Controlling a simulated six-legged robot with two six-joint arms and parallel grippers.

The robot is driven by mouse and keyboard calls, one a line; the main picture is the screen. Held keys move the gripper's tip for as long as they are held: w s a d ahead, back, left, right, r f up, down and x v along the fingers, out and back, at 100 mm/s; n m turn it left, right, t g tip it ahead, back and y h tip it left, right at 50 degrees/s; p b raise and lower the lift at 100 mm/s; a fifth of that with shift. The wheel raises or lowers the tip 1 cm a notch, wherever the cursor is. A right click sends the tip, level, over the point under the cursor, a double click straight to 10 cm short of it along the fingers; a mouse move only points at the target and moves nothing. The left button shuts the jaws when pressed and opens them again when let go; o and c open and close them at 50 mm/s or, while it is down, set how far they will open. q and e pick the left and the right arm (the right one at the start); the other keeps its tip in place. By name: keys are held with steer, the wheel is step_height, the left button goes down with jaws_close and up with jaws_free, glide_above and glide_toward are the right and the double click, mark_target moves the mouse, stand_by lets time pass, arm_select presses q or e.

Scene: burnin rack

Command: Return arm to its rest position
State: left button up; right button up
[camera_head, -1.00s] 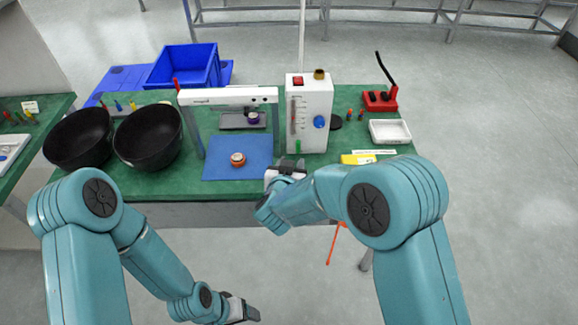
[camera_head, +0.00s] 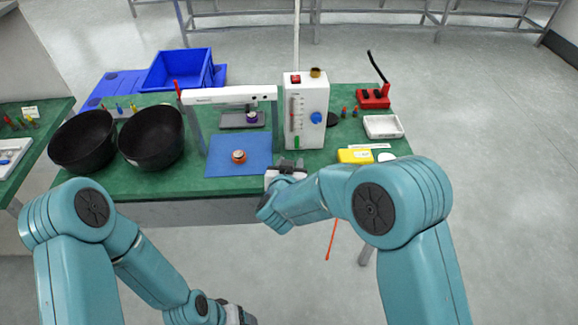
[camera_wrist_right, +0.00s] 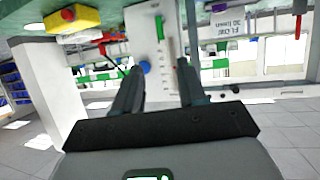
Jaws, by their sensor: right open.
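My right arm reaches in from the right, and its gripper (camera_head: 287,166) is at the table's front edge, in front of the white flowmeter box. In the right wrist view the two dark fingers of this gripper (camera_wrist_right: 160,68) stand apart with nothing held between them. The white box (camera_wrist_right: 145,35) shows beyond the fingertips there. My left arm hangs low at the left, in front of the table. Its gripper (camera_head: 238,316) is partly cut off by the bottom edge, so its jaws cannot be read.
The green table (camera_head: 190,184) holds two black bowls (camera_head: 82,141), a blue mat (camera_head: 225,168) with a small orange-ringed part (camera_head: 239,156), a white gantry (camera_head: 228,94), the white flowmeter box (camera_head: 307,112), a yellow box (camera_head: 355,156) and a white tray (camera_head: 383,127). Floor is clear at the right.

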steer(key=shift+s+a+r, duration=0.1)
steer(key=shift+s+r, duration=0.05)
steer(key=d+f+m+g+h, duration=0.1)
steer(key=d+f+h, duration=0.15)
steer(key=d, duration=0.45)
steer(key=s+d+f+g+y, duration=0.1)
steer(key=s+d+f+g, duration=0.1)
steer(key=s+d+f, duration=0.4)
steer(key=s+d+f+g+y, duration=0.2)
steer(key=s+d+f, duration=0.2)
steer(key=f, duration=0.5)
steer(key=s+a+f+g+y, duration=0.2)
steer(key=s+a+g+y, duration=0.1)
steer(key=s, duration=0.8)
steer(key=s+a+f+g+y, duration=0.2)
steer(key=s+a+g+y, duration=0.1)
steer(key=s, duration=0.9)
steer(key=shift+a+f+n+g, duration=0.2)
steer(key=shift+a+n+g, duration=0.2)
steer(key=shift+a+g, duration=0.5)
steer(key=shift+d, duration=0.1)
